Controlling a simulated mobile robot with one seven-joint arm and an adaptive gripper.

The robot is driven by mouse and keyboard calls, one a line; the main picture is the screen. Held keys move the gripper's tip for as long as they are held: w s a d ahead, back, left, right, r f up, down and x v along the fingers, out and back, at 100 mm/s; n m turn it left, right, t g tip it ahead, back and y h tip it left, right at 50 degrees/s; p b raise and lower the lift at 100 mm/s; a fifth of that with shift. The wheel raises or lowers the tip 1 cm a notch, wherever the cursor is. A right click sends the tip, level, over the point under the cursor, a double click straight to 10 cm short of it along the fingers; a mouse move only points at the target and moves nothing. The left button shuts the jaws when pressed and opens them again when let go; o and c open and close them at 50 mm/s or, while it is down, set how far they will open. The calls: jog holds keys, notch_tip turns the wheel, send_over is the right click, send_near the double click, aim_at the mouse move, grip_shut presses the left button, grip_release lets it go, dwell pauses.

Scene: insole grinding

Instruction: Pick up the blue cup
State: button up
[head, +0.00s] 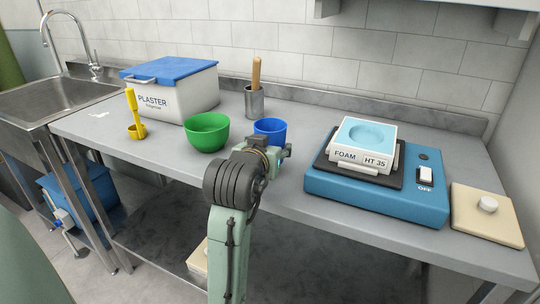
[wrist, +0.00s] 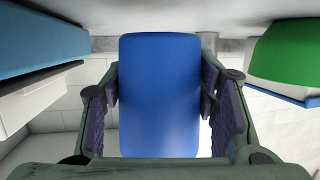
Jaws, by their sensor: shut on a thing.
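In the wrist view the blue cup (wrist: 160,95) fills the middle, between the two fingers of my gripper (wrist: 162,100). The pads are on either side of the cup and my gripper is shut on it. I cannot tell whether the cup's base is clear of the worktop.
A metal pot (head: 254,103) stands behind. The worktop (head: 300,113) is bare behind the cup.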

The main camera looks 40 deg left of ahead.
jog(key=s+a+r+b, duration=0.1)
jog(key=s+a, duration=0.1)
jog(key=s, duration=0.5)
jog(key=s+a+r+b, duration=0.1)
jog(key=s+a, duration=0.2)
jog(key=s, duration=0.5)
jog(key=shift+b, duration=0.4)
jog(key=shift+s, duration=0.15)
